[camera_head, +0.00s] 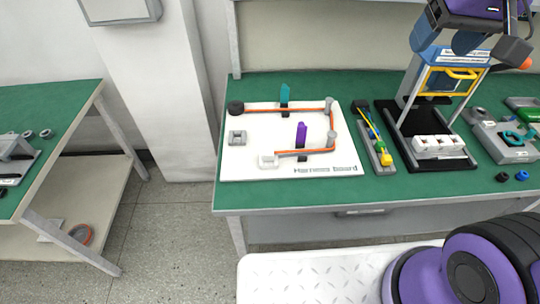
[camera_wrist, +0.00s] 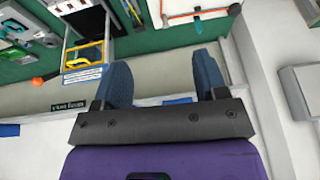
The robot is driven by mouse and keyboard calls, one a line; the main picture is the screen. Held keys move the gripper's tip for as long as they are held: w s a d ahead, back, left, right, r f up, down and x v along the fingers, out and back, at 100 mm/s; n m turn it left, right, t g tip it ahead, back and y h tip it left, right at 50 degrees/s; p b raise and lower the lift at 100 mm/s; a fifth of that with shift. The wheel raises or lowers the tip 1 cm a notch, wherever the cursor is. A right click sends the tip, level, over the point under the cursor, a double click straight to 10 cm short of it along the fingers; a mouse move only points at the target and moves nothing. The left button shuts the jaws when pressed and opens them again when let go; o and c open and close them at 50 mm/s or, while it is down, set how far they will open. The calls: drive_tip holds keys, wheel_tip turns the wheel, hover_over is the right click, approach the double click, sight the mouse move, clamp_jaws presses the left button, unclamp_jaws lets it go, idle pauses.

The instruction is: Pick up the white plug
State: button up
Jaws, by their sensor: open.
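A small white plug (camera_head: 267,162) lies at the front left of the white harness board (camera_head: 240,174), at the end of the orange cable (camera_head: 318,151). My gripper (camera_head: 446,43) is raised at the upper right in the head view, far from the plug and higher than the table. The wrist view shows its two blue fingers (camera_wrist: 161,78) spread wide with nothing between them. The harness board also shows in the wrist view (camera_wrist: 170,26), beyond the fingers at the top. I cannot make out the plug there.
The board carries upright purple (camera_head: 301,134) and teal (camera_head: 285,92) clips and grey posts. A tray with coloured wires (camera_head: 384,157) and a black-based stand with a yellow handle (camera_head: 455,73) stand to the right. Another green table (camera_head: 52,99) is at left.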

drive_tip(key=w+a+f+g, duration=0.1)
drive_tip(key=w+a+f, duration=0.35)
drive_tip(key=w, duration=0.35)
drive_tip(key=g, duration=0.3)
hover_over(268, 151)
wheel_tip(268, 151, down, 29)
drive_tip(key=shift+h, duration=0.3)
drive_tip(key=f, duration=0.5)
drive_tip(key=shift+w+a+f, duration=0.15)
drive_tip(key=shift+a+f, duration=0.1)
drive_tip(key=shift+f, duration=0.1)
drive_tip(key=shift+s+d+f, duration=0.1)
drive_tip(key=shift+d+f, duration=0.05)
drive_tip(key=shift+f, duration=1.15)
drive_tip(key=shift+s+d+f, duration=0.1)
drive_tip(key=shift+d+f, duration=0.05)
drive_tip(key=shift+f, duration=1.1)
drive_tip(key=c, duration=1)
drive_tip(key=shift+r, duration=0.2)
